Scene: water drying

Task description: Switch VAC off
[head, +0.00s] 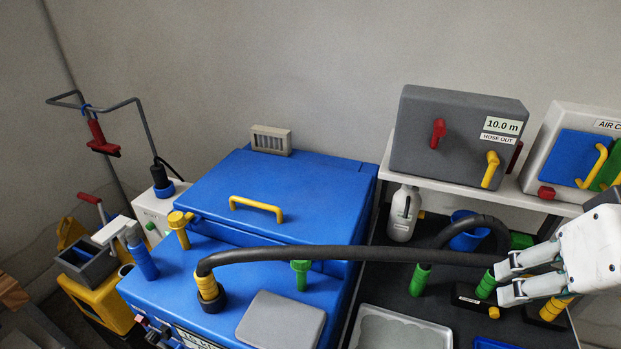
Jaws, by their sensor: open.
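No label reading VAC is legible, so I cannot tell which control is the VAC switch. A large blue machine (165,292) stands in the middle, with a partly cut-off label (200,339) on its front. Small red and dark controls (147,328) sit at its lower left front edge, too small to read. A black hose (330,254) rises from a yellow collar (207,286) on the machine and runs right. My gripper (502,283) is at the right, fingers apart, pointing left beside the hose and a green fitting (487,287). Whether it touches them is unclear.
A grey box (455,125) reading "10.0 m HOSE OUT" has red and yellow handles and stands on a shelf (540,200). A second panel (575,150) is at right. A grey tray (400,330) lies low centre. A white box (155,208) and yellow bin (100,305) are left.

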